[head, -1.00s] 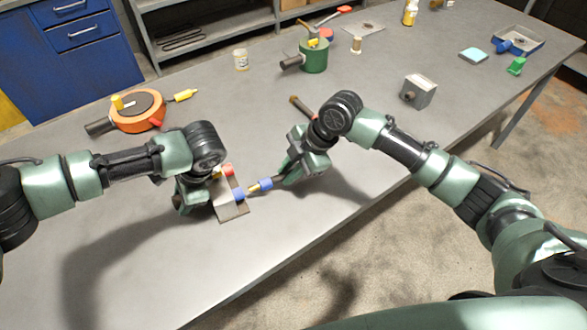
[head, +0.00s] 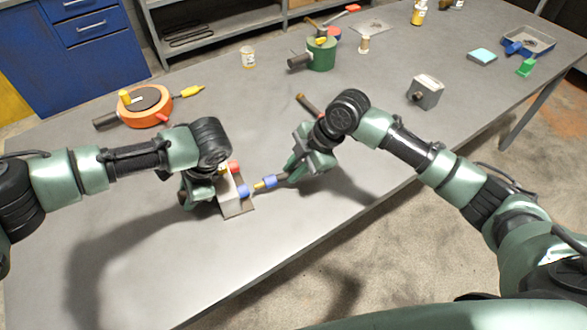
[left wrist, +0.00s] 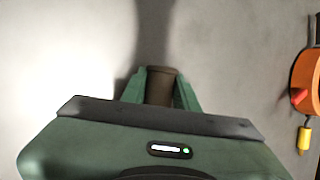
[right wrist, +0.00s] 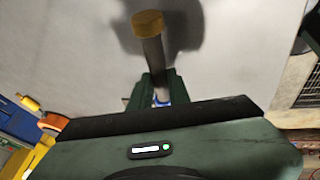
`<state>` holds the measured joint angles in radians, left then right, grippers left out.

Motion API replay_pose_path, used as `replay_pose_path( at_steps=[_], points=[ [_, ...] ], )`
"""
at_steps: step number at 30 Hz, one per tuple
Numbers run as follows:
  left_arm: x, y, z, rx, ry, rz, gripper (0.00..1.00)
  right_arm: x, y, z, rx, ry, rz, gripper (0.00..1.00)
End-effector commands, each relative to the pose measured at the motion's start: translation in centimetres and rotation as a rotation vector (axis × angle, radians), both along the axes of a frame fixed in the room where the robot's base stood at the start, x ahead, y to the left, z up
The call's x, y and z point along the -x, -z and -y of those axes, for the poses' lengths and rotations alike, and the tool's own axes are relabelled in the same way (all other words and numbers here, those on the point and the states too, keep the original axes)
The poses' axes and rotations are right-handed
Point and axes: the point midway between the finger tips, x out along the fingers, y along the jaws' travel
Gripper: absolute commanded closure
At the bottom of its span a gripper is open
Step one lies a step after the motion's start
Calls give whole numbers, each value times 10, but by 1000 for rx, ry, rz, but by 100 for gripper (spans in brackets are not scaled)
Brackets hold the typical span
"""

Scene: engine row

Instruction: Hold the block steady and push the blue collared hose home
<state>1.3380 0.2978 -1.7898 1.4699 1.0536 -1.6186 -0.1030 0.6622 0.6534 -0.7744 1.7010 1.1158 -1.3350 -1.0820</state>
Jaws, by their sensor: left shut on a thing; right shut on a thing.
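The grey block (head: 236,209) stands near the table's front edge, with a red port (head: 234,167) and a blue port (head: 244,191). My left gripper (head: 200,195) is at its left side. In the left wrist view, its fingers (left wrist: 160,90) are shut around a brown stub (left wrist: 161,86). My right gripper (head: 293,172) is shut on the blue collared hose (head: 270,181). In the right wrist view, the hose (right wrist: 153,55) has an ochre end, with some blue between the fingers (right wrist: 160,88).
Behind the arms are an orange round device (head: 146,106), a green canister (head: 321,54), a small jar (head: 248,58) and a grey box (head: 425,92). The table in front of the block is clear.

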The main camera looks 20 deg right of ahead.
Motion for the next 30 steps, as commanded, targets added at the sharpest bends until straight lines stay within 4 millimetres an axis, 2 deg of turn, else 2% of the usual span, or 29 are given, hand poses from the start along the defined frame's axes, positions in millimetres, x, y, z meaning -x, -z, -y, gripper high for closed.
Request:
replay_pose_path(
  at_steps=[17,30],
  points=[
    [0,0,0,0,1,0,100,0,0,-1,0,0,1,100],
    [0,0,0,0,1,0,100,1,0,-11,0,0,1,100]
  ],
)
